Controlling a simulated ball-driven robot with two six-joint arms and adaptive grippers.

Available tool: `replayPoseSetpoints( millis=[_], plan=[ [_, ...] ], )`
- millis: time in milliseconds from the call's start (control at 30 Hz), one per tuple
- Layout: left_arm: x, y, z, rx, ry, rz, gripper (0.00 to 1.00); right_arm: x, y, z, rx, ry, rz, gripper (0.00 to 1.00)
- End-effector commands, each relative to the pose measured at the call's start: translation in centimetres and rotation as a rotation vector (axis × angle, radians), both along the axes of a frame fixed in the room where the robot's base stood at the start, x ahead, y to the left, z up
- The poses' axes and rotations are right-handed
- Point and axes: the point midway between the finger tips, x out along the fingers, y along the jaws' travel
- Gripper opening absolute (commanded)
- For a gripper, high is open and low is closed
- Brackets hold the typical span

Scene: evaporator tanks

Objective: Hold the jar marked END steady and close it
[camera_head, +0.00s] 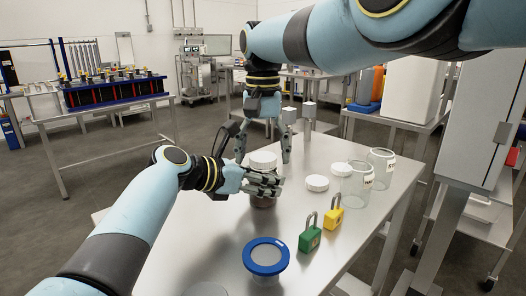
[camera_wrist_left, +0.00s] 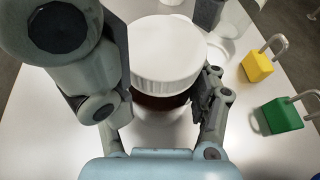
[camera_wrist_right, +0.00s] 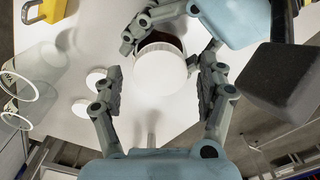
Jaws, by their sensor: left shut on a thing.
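A brown jar (camera_head: 264,201) with a white lid (camera_head: 263,160) on top stands upright on the steel table. Its END marking is not visible. My left gripper (camera_head: 262,186) is shut around the jar's body below the lid; the left wrist view shows the dark body (camera_wrist_left: 160,102) between its fingers. My right gripper (camera_wrist_right: 160,75) points down from above, its fingers apart on either side of the lid (camera_wrist_right: 160,70). Gaps show between those fingers and the lid. I cannot tell whether the lid is tight.
Two clear glass jars (camera_head: 357,186) (camera_head: 381,168) and two loose white lids (camera_head: 317,183) (camera_head: 340,169) stand to the right. A green padlock (camera_head: 310,240), a yellow padlock (camera_head: 333,220) and a blue-rimmed round item (camera_head: 266,256) are nearer the front. The table's left side is mostly clear.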

Motion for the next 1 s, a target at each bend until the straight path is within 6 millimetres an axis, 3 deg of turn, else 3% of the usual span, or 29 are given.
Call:
replayPoseSetpoints(
  millis=[267, 600, 867, 933, 1000],
  plan=[
    [0.0, 0.0, 0.0, 0.001, -0.001, 0.0, 0.0, 0.1, 0.1, 0.6, 0.002, -0.003, 0.001, 0.75],
    [0.0, 0.0, 0.0, 0.0, 0.0, 0.0, 0.0, 0.0, 0.0, 4.4, 0.001, -0.002, 0.002, 0.75],
    [0.0, 0.0, 0.0, 0.0, 0.0, 0.0, 0.0, 0.0, 0.0, 4.5, 0.001, -0.001, 0.002, 0.75],
    [0.0, 0.0, 0.0, 0.0, 0.0, 0.0, 0.0, 0.0, 0.0, 4.6, 0.001, -0.001, 0.006, 0.66],
    [0.0, 0.0, 0.0, 0.0, 0.0, 0.0, 0.0, 0.0, 0.0, 4.6, 0.001, -0.001, 0.034, 0.63]
  ],
)
